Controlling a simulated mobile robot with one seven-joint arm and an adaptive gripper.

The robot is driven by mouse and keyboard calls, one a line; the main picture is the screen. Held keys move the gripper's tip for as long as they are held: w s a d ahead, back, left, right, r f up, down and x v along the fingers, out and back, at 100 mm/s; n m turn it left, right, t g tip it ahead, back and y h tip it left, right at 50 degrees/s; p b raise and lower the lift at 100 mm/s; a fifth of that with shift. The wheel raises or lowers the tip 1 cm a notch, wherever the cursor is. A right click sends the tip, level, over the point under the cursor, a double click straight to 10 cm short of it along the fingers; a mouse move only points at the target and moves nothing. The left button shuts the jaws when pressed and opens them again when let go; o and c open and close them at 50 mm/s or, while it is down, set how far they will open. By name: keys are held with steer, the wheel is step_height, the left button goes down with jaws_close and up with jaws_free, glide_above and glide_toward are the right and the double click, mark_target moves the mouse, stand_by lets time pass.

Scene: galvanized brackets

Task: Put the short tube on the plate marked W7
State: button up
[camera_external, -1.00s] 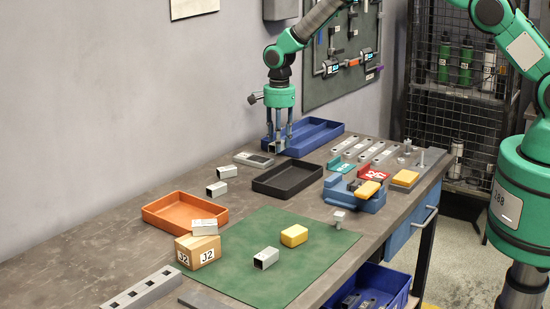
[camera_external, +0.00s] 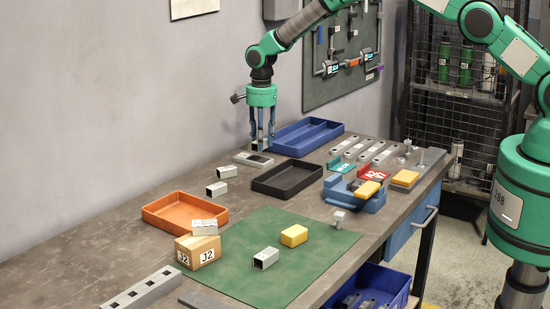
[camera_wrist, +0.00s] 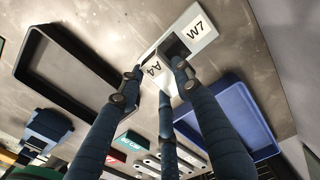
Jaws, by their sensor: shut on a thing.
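My gripper (camera_external: 262,146) is shut on a short grey square tube (camera_wrist: 153,69) with an A4 label on its side and a dark open end. The grey plate marked W7 (camera_wrist: 197,30) lies flat on the bench, partly hidden by the tube and a finger in the wrist view. In the external view the plate (camera_external: 245,161) is below my gripper, between the black and blue trays. The tube is upheld over the plate's far part. I cannot tell whether it touches the plate.
A black tray (camera_external: 259,185) is close in front of the plate, and a blue divided tray (camera_external: 274,147) is close behind it. Loose tubes (camera_external: 227,171), an orange tray (camera_external: 152,217) and a J2 box (camera_external: 187,259) are nearer the camera.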

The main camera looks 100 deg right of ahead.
steer(key=shift+f, duration=1.7)
steer(key=shift+f, duration=0.15)
steer(key=o, duration=1.2)
steer(key=shift+r, duration=0.2)
step_height(320, 180, up, 12)
steer(key=shift+f, duration=0.1)
